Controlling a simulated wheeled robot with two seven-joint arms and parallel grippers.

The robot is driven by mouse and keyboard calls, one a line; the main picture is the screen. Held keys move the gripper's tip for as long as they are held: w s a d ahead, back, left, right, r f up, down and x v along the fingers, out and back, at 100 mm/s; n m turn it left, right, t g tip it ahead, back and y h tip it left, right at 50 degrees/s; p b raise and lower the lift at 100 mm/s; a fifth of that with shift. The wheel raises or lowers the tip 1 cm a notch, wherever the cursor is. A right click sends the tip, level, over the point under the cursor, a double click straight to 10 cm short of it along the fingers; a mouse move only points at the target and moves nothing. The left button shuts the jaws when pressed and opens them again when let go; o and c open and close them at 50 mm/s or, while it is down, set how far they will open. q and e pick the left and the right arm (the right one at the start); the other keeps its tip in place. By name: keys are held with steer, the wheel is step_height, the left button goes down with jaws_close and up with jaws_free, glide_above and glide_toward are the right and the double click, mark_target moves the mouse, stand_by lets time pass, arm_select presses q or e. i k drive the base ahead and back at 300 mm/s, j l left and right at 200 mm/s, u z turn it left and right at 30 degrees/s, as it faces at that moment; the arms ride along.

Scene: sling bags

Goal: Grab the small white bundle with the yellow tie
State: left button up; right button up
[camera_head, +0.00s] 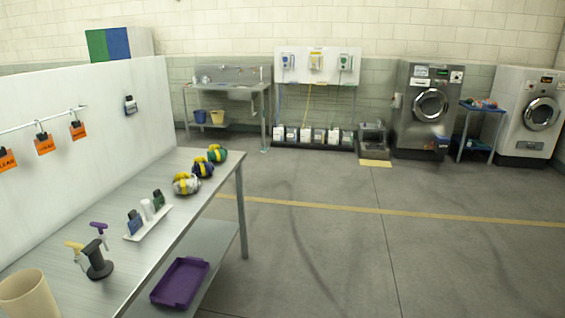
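A small white bundle with a yellow tie (186,184) sits on the metal table (185,218), near its right edge. It is the nearest of a row of bundles. Behind it are a dark blue bundle with a yellow tie (203,168) and a green bundle with a yellow tie (217,154). The bundles sit close together. Neither of my grippers shows in the head view.
A white tray with small bottles (150,226), a dark stand (97,262) and a beige bin (28,294) are nearer on the table. A purple tray (180,283) is on the lower shelf. A white partition (90,120) stands behind the table. Floor to the right is clear.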

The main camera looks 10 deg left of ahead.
mark_target(185, 182)
steer(key=i+u, duration=0.15)
steer(key=i, duration=0.25)
steer(key=i+l+u, duration=0.2)
steer(key=i, duration=0.25)
steer(key=i+l+u, duration=0.15)
steer(key=i, duration=0.25)
steer(key=i+l+u, duration=0.2)
steer(key=i, duration=0.2)
